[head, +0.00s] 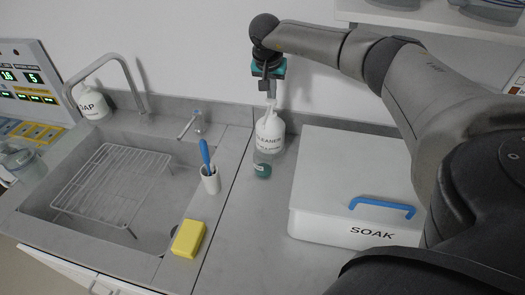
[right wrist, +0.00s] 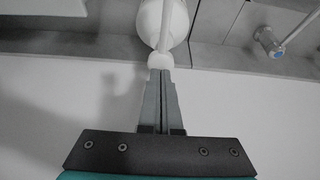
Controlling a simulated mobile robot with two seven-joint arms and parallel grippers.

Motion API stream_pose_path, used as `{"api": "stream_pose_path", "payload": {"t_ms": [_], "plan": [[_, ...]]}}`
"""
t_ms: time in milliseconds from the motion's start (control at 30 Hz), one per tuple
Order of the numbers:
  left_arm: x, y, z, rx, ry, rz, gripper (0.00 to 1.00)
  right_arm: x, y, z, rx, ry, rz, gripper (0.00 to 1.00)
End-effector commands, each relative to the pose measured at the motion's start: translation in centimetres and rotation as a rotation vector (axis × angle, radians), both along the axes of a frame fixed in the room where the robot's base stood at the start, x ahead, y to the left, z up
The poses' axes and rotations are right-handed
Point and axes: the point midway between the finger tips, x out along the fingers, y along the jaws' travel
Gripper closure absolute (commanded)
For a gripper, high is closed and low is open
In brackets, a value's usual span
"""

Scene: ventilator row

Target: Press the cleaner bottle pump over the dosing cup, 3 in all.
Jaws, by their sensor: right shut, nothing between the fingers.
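The white cleaner bottle (head: 270,134) stands upright on the counter at the back, left of the soak box. Its pump is partly hidden beneath my right gripper (head: 267,92), which points down from above and is shut and empty. In the right wrist view the closed fingers (right wrist: 161,85) are at the white pump head (right wrist: 160,60), with the bottle (right wrist: 163,20) beyond; I cannot tell whether they touch. The clear dosing cup (head: 262,166) stands right in front of the bottle, with green liquid showing in it. My left gripper is out of view.
A white box marked SOAK (head: 345,235) with a blue handle takes up the right of the counter. The sink (head: 55,185) with a wire rack, a white holder with a blue brush (head: 210,182) and a yellow sponge (head: 188,239) are to the left. Counter in front of the cup is clear.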

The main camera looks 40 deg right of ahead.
Motion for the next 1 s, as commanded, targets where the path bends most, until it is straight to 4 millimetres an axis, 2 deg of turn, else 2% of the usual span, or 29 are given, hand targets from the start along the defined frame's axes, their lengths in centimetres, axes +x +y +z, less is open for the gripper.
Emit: {"api": "stream_pose_path", "payload": {"t_ms": [500, 767, 1000], "plan": [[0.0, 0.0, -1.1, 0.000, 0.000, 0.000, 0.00, -0.1, 0.0, -2.1, 0.000, 0.004, 0.000, 1.00], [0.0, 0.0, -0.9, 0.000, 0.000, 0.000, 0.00, -0.1, 0.1, -2.0, 0.001, 0.007, 0.000, 1.00], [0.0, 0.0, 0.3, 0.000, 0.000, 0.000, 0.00, -0.2, 0.1, -0.9, 0.002, 0.008, 0.001, 1.00]]}}
